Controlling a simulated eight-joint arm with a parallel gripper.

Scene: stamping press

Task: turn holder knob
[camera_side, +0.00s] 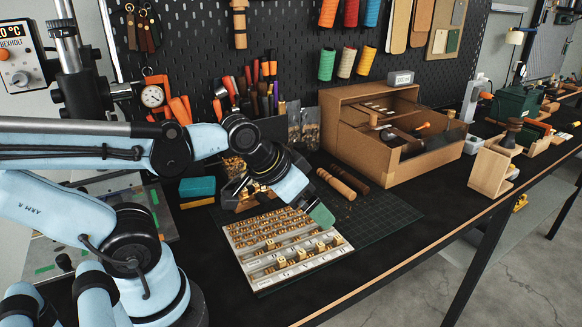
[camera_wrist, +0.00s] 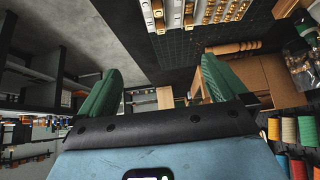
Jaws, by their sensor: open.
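I cannot single out the holder knob with certainty. The press column (camera_side: 72,60) stands at the left of the side view, with dark clamp parts and knobs on it and a temperature controller (camera_side: 18,55) beside it. My gripper (camera_wrist: 160,66) is open and empty, its two green fingers wide apart in the wrist view. In the side view one green finger (camera_side: 321,215) shows by the right back corner of the type tray (camera_side: 262,287); the other finger is not clear. The fingers are apart from the press column.
The tray holds many brass type pieces and lies on a dark cutting mat (camera_side: 385,222). Two wooden-handled tools (camera_side: 337,184) lie behind it. A brown open box (camera_side: 400,165) stands further back, and a teal block (camera_side: 197,187) is at the left. The front right of the bench is clear.

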